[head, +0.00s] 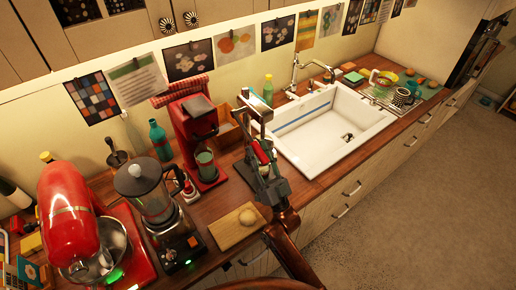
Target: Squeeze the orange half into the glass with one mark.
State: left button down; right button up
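A grey lever press (254,120), seemingly a juicer, stands on the wooden counter left of the sink. My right arm comes up from the bottom, and my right gripper (266,180) is dark and right in front of the press. It overlaps the press's lower part, so I cannot tell if they touch or if its fingers are open or shut. A small rounded tan thing (247,217), possibly an orange half, lies on a wooden board (228,236) left of my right gripper. I cannot make out a glass with one mark. My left gripper is out of view.
A red coffee machine (190,120) with a greenish cup (205,163) is behind left. A blender (153,200) and red stand mixer (70,215) crowd the left. A white sink (330,125) is right, with a dish tray (400,97) beyond. Open floor lies at right.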

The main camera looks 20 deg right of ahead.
jog(key=shift+w+a+r, duration=0.1)
jog(key=shift+w+r, duration=0.05)
jog(key=shift+y, duration=0.3)
grip_shut()
dwell(0.4)
